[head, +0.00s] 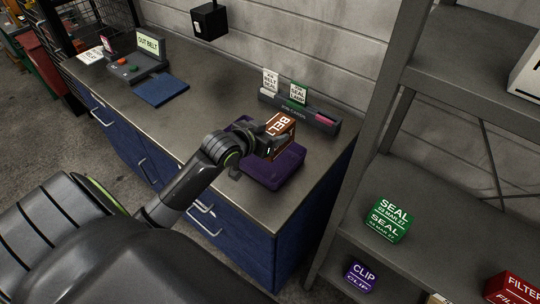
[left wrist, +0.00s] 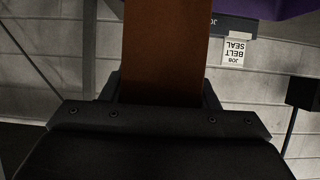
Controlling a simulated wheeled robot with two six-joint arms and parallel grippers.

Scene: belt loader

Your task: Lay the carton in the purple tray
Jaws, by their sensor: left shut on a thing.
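The carton (head: 280,124) is a brown-orange box with white lettering on its top face. My left gripper (head: 266,145) is shut on it. The purple tray (head: 284,172) sits on the grey counter, and the carton shows over its back part; I cannot tell whether they touch. My gripper and the carton hide part of the tray. In the left wrist view the carton (left wrist: 166,50) stands between the fingers as a brown band, and a purple corner of the tray (left wrist: 268,8) shows at the top right. My right gripper is not in view.
A dark job card holder (head: 318,122) with cards stands behind the tray. A control box (head: 134,68) with buttons and a blue pad (head: 160,90) are at the counter's left. A shelf at right holds a green SEAL box (head: 388,221) and a purple CLIP box (head: 361,275). The middle counter is clear.

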